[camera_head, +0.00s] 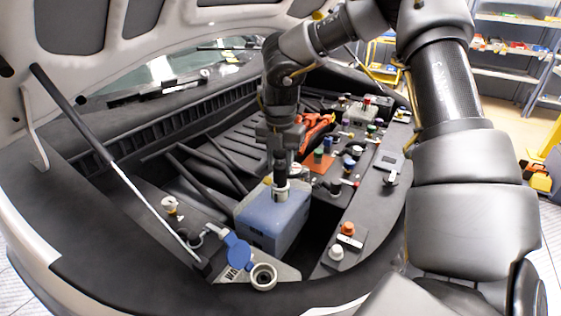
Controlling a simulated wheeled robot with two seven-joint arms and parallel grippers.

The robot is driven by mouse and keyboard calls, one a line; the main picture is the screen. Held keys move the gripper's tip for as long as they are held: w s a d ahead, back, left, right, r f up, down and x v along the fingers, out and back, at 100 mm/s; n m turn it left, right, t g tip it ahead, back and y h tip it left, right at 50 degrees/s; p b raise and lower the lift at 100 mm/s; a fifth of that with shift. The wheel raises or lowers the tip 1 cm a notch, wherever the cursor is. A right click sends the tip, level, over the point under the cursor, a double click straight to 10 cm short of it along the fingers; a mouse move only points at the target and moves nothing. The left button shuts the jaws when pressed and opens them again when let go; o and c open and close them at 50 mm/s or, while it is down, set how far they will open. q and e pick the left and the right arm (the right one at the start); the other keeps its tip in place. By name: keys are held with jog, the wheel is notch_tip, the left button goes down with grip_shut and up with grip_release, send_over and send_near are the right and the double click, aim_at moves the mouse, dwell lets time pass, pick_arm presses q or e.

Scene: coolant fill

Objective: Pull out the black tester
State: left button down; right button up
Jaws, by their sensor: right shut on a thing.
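The black tester (280,176) is upright at the neck on top of the blue tank (272,222). My right gripper (280,160) comes down from above and is shut on the tester. The gripper hides the tester's upper part, and I cannot tell how far its lower end sits inside the neck. My left gripper is not in view.
An open blue cap (238,249) and a white filler neck (263,276) are in front of the tank. A prop rod (150,205) slants up at the left. Small coloured caps and an orange part (316,126) crowd the bay behind and right. The raised hood is overhead.

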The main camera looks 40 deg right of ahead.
jog(key=shift+r, duration=0.15)
jog(key=shift+r+p, duration=1.5)
jog(key=shift+r, duration=0.8)
